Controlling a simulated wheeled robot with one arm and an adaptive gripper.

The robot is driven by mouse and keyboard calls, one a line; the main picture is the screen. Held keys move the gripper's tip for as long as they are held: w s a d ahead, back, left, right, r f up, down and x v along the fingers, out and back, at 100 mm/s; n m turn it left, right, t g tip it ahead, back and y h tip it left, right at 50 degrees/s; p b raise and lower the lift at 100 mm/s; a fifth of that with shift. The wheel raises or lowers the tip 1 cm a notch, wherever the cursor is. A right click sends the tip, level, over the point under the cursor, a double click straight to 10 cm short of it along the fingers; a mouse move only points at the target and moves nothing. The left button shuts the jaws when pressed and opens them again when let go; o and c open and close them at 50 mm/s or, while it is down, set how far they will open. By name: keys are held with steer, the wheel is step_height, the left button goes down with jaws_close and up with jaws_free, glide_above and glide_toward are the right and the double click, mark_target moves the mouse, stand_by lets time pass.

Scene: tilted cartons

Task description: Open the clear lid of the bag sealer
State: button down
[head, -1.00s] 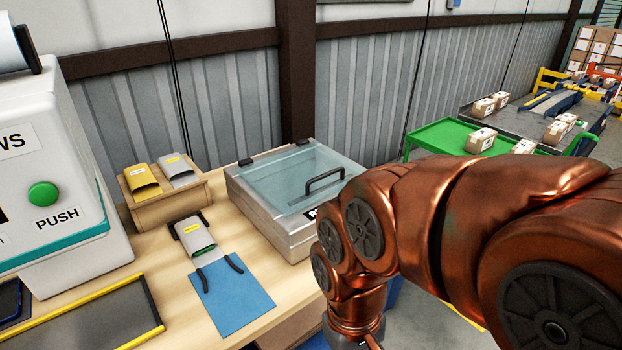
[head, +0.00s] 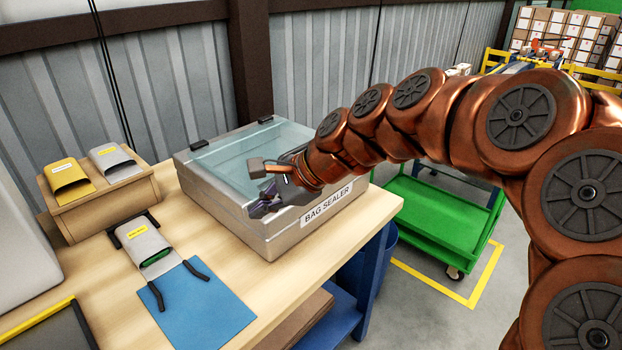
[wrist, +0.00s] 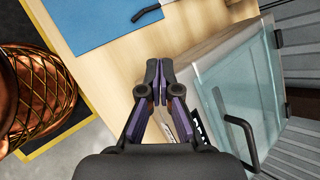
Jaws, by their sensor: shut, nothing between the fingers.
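The bag sealer (head: 222,203) is a grey metal box on the wooden bench, with "BAG SEALER" on its front. Its clear lid (head: 233,150) lies closed, hinged at the back; the lid also shows in the wrist view (wrist: 235,80). The dark lid handle (wrist: 241,140) is right of my gripper in the wrist view; in the head view my gripper and arm mostly hide it. My gripper (head: 256,190) is over the sealer's front part. In the wrist view the fingers (wrist: 158,82) are together and empty, apart from the handle.
Left of the sealer are a wooden rack (head: 108,195) with yellow and grey pouches, a grey pouch (head: 143,247) in a black holder, and a blue sheet (head: 205,310). A green cart (head: 440,220) stands on the floor to the right.

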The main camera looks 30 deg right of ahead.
steer(key=w+d+m+t+h+b, duration=0.1)
steer(key=w+d+m+t+b, duration=0.2)
steer(key=d+m, duration=0.6)
steer(key=w+d+m+t+h+b, duration=0.2)
steer(key=d+m+t+b, duration=0.3)
steer(key=d, duration=0.8)
steer(key=shift+m+g, duration=0.3)
steer(key=shift+g, duration=0.2)
steer(key=shift+r+p+x, duration=0.2)
steer(key=shift+p+x, duration=0.1)
steer(key=shift+x, duration=1.95)
steer(key=shift+r+p+x, duration=0.2)
steer(key=shift+p+x, duration=0.1)
steer(key=shift+x, duration=1.9)
steer(key=shift+w+d+r, duration=0.1)
steer(key=shift+w+r, duration=0.05)
steer(key=shift+w, duration=0.05)
